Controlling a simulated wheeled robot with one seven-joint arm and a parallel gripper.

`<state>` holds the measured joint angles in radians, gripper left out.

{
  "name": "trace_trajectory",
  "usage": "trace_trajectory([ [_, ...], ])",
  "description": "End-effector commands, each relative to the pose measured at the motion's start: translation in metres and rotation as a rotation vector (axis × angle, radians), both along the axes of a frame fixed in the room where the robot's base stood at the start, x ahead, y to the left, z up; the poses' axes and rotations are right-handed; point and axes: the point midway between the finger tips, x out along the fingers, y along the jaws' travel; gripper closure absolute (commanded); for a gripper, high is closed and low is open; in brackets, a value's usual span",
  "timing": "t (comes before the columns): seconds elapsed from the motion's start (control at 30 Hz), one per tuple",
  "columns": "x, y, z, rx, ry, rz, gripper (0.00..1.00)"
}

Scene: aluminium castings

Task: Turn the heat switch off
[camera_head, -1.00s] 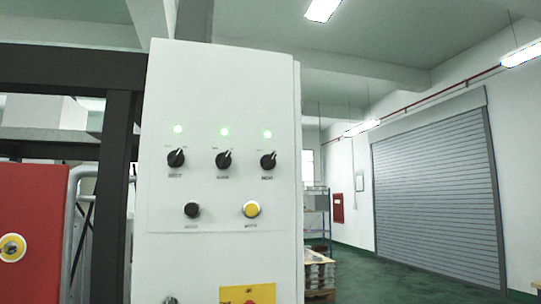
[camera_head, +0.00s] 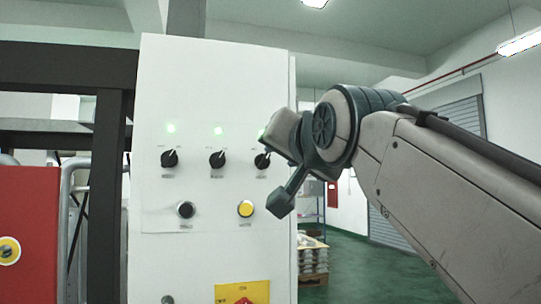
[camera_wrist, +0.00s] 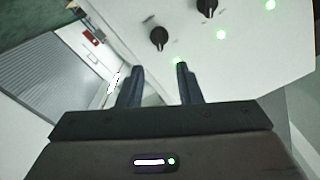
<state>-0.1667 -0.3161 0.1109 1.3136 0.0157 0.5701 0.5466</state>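A white control panel (camera_head: 215,80) carries a row of three black rotary switches: left (camera_head: 169,158), middle (camera_head: 217,159) and right (camera_head: 262,161). Each has a green light above it, all lit. The labels are too small to read, so I cannot tell which is the heat switch. My arm covers part of the right switch and its light in the head view. In the wrist view the right switch (camera_wrist: 159,38) lies beyond my fingertips, and its light shows near one finger. My gripper (camera_wrist: 158,72) is open and empty, its fingers apart and not visibly touching the switch.
Below the switches are a black button (camera_head: 186,209) and a yellow button (camera_head: 245,209). A yellow plate with a red part (camera_head: 242,293) is lower down. A dark frame post (camera_head: 106,190) and a red box (camera_head: 30,225) stand left. Open floor lies right.

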Motion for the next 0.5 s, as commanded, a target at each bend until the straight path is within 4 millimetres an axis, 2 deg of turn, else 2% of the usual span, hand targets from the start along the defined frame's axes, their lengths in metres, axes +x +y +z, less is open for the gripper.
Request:
trace_trajectory([
  [0.1,0.028,0.008,0.002,-0.003,0.004,-0.001,0.68],
  [0.3,0.067,0.019,0.003,-0.003,0.003,-0.001,0.68],
  [0.5,0.092,0.027,0.002,-0.002,0.001,0.0,0.68],
])
